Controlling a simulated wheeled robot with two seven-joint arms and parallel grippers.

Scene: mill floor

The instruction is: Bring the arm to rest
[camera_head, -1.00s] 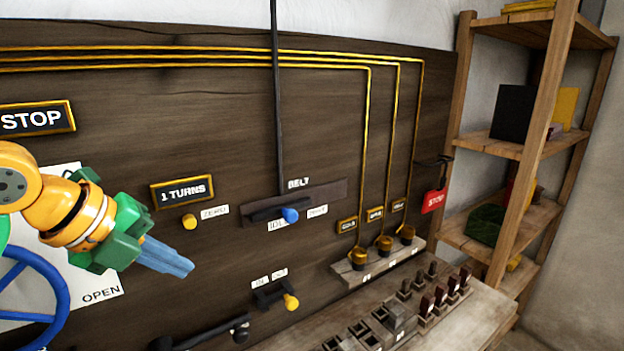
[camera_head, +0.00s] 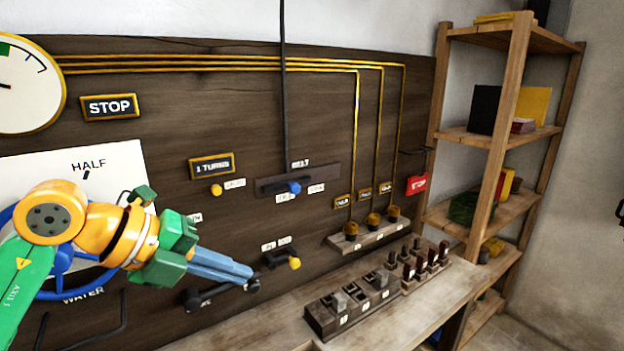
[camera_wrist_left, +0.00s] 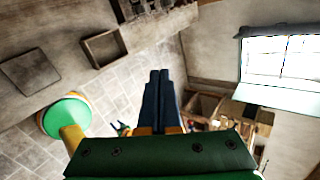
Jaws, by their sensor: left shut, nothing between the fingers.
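My left gripper (camera_head: 248,272) is in the head view, its arm coming in from the left. Its blue fingers are together and hold nothing. It is in front of the lower part of the dark wooden panel (camera_head: 230,110), overlapping a black lever (camera_head: 198,297) in the picture; I cannot tell whether they touch. In the left wrist view the blue fingers (camera_wrist_left: 160,80) also lie side by side, with stone floor beyond. A blue wheel (camera_head: 60,292) is partly hidden behind my left arm. My right gripper is in neither view.
A workbench (camera_head: 275,325) below the panel carries dark blocks and several switches. A wooden shelf (camera_head: 508,95) stands at the right. A blue-knobbed belt lever (camera_head: 294,188) and a yellow-knobbed lever (camera_head: 295,264) stick out from the panel. Floor at the far right is clear.

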